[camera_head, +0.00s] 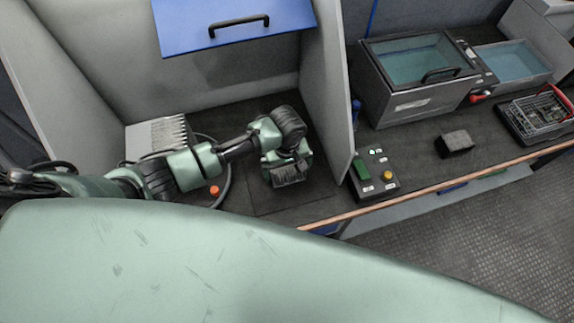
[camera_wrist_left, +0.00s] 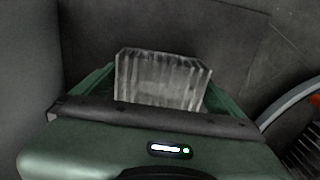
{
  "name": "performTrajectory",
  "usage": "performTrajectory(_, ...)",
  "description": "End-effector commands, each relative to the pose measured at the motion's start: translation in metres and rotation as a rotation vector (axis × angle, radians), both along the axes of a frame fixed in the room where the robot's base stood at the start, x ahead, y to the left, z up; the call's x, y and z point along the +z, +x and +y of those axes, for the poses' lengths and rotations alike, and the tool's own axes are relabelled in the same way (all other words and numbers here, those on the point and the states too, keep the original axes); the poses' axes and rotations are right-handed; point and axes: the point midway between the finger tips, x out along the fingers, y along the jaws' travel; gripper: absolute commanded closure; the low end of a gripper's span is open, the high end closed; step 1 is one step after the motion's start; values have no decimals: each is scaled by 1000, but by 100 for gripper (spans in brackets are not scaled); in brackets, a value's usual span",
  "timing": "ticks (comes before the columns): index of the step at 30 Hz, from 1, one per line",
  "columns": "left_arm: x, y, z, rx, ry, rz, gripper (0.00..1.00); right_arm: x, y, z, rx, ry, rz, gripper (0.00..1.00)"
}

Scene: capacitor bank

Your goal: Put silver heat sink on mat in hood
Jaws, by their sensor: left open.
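The silver heat sink (camera_wrist_left: 160,78) is a ribbed grey block between the fingers of my left gripper in the left wrist view. My left gripper (camera_head: 287,176) is open and points down inside the hood (camera_head: 240,75), low over the dark mat (camera_head: 262,200). In the head view a dark ribbed patch shows under the gripper's front edge, and most of the heat sink there is hidden. The heat sink appears to stand on the mat, but its contact with it is hidden. My right gripper is not in view.
A large finned grey box (camera_head: 160,134) with a black cable stands left in the hood, near an orange knob (camera_head: 214,190). The hood's right wall (camera_head: 328,90) stands close to my gripper. Right of it are a button box (camera_head: 373,175), a dark block (camera_head: 455,143) and tanks.

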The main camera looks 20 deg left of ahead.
Motion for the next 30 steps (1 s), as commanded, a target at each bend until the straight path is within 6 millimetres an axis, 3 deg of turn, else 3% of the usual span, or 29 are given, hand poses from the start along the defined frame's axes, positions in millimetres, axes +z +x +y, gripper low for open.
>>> performTrajectory(5, 21, 1, -1, -1, -2, -4, 0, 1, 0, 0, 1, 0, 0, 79)
performTrajectory(18, 107, 1, 0, 1, -1, -3, 0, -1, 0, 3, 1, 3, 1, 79)
performTrajectory(24, 121, 0, 0, 0, -1, -1, 0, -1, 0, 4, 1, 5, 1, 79)
performTrajectory(30, 122, 0, 0, 0, 0, 0, 0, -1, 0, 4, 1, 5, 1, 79)
